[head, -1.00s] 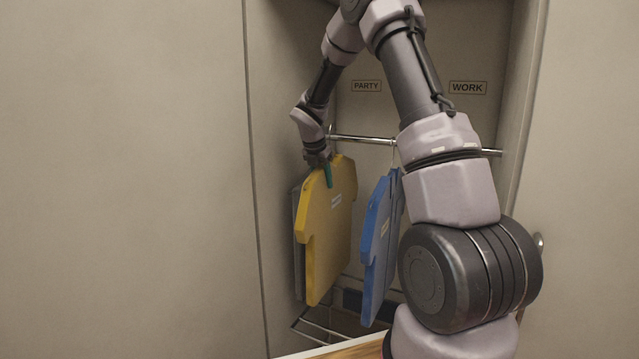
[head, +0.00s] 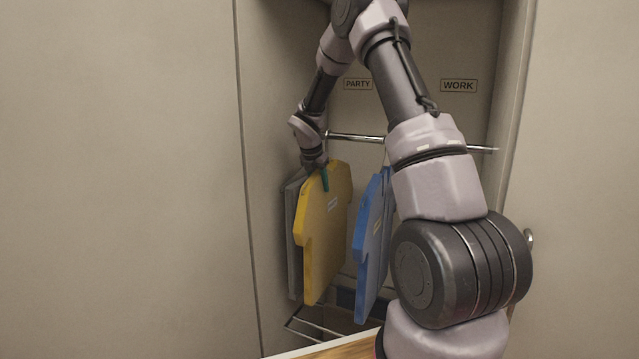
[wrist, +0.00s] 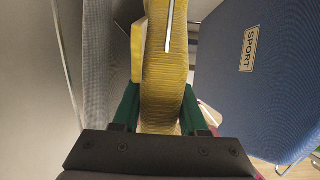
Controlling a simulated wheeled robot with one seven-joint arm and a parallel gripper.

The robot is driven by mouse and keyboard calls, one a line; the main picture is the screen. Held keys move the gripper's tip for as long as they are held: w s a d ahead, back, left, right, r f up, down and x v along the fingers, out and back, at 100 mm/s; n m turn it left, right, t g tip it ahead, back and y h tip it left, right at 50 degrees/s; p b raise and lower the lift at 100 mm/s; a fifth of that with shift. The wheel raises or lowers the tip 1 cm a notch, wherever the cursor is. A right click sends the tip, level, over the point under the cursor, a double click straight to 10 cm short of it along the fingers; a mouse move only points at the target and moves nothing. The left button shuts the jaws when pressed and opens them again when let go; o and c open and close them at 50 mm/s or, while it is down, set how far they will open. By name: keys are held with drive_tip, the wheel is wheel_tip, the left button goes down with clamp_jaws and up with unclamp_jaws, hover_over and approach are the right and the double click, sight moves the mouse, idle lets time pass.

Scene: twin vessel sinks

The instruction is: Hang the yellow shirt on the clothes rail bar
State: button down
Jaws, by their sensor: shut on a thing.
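The yellow shirt (head: 322,240) is a thick, flat shirt shape with a small pale label. It hangs upright inside the closet, with its top a little below the clothes rail bar (head: 358,137). My gripper (head: 324,177) is shut on the shirt's upper edge. In the wrist view, the green fingers of my gripper (wrist: 160,112) press on both sides of the yellow shirt (wrist: 165,60). A thin pale metal strip runs along the shirt's top there. I cannot tell whether a hook sits over the bar, because my wrist covers that spot.
A blue shirt (head: 372,240) hangs to the right, labelled SPORT in the wrist view (wrist: 249,47). A grey shirt (head: 293,240) is close on the left, near the closet wall. PARTY (head: 357,84) and WORK (head: 459,86) signs are on the back wall. A wire rack (head: 310,330) is below.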

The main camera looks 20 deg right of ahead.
drive_tip(key=shift+c, duration=1.8)
unclamp_jaws()
